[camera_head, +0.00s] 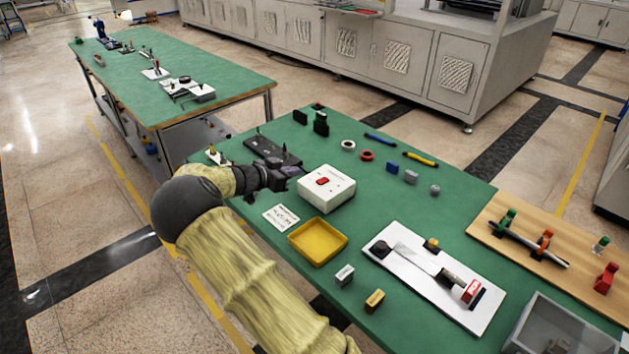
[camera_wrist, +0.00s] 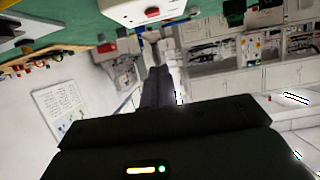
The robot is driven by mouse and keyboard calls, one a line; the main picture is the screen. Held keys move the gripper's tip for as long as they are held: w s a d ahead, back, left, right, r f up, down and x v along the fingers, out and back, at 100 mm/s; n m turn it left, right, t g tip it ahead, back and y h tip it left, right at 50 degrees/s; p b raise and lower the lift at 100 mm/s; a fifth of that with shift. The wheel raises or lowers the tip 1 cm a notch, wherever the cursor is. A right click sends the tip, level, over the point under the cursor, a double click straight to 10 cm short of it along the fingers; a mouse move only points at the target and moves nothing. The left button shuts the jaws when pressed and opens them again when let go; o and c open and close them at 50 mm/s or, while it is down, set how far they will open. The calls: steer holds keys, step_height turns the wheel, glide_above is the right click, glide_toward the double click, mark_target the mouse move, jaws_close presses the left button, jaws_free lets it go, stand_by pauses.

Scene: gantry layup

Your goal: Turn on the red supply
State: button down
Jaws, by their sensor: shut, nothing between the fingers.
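A white box (camera_head: 326,198) with a red rocker switch (camera_head: 322,182) on its top stands on the green table. In the wrist view the white box (camera_wrist: 122,12) shows at the top edge, with a red part (camera_wrist: 152,12) on it. My gripper (camera_head: 291,171) is just left of the box and a little behind it, apart from the switch as far as I can tell. Its fingers (camera_wrist: 157,84) are shut and empty in the wrist view. The picture does not show clearly which way the switch is tilted.
A yellow tray (camera_head: 318,258) and a paper label (camera_head: 281,216) lie in front of the box. A dark flat block (camera_head: 272,149) is behind my gripper. A white board with a lever (camera_head: 402,289) lies to the right.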

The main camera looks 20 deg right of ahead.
steer(key=shift+d, duration=0.15)
steer(key=p, duration=0.3)
glide_above(314, 187)
steer(key=d, duration=0.1)
step_height(314, 187, down, 4)
steer(key=shift+w+r, duration=0.1)
steer(key=shift+r, duration=0.1)
steer(key=f, duration=0.2)
steer(key=shift+a+f, duration=0.35)
steer(key=shift+f, duration=0.65)
steer(key=shift+a+f, duration=0.1)
steer(key=shift+a+f+b, duration=0.1)
steer(key=shift+f+b, duration=0.4)
steer(key=shift+b, duration=0.7)
steer(key=shift+r+p, duration=0.25)
steer(key=shift+p, duration=0.05)
steer(key=shift+r, duration=0.1)
